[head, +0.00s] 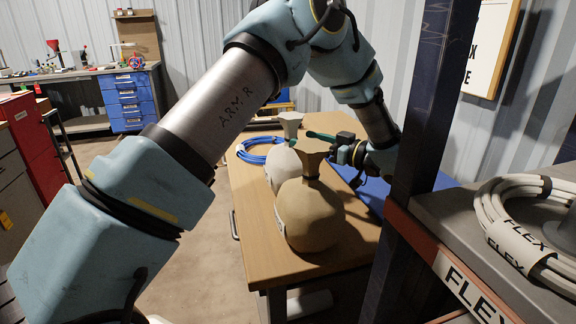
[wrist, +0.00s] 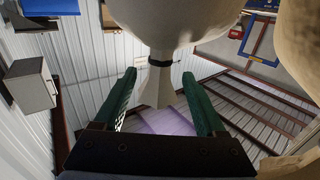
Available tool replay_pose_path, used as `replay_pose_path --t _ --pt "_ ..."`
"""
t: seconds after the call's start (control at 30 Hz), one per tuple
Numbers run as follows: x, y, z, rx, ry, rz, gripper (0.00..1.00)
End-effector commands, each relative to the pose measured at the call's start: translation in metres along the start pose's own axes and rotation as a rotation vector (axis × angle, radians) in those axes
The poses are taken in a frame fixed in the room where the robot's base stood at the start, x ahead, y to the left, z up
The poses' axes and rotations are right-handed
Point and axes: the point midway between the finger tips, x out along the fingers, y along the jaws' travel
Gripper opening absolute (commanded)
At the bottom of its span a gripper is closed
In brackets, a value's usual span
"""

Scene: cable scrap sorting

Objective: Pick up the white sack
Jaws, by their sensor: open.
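The white sack (head: 283,168) stands on the wooden table, partly hidden behind a tan sack (head: 310,218). Its flared top (head: 290,120) shows above. My gripper (head: 303,138) reaches in from the right at neck height, its green fingers pointing at the white sack. In the wrist view my gripper (wrist: 160,75) is open, one finger on each side of the neck of the pale white sack (wrist: 160,22). A dark tie circles that neck. The fingers look apart from it. The tan sack also shows at the right edge of the wrist view (wrist: 302,40).
The tan sack stands close in front of the white one. A blue cable coil (head: 258,150) lies behind on the table (head: 262,245). A dark post (head: 425,120) and a shelf with a white cable coil (head: 520,235) stand at right.

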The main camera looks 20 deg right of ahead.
Motion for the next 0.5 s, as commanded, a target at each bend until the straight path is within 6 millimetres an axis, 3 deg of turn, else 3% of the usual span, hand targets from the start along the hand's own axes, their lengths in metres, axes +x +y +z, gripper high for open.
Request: replay_pose_path --t 0.13,0.5 --pt "0.026 0.0 -0.002 -0.001 0.0 -0.003 0.73" --pt "0.062 -0.001 -0.005 0.0 -0.001 -0.002 0.73"
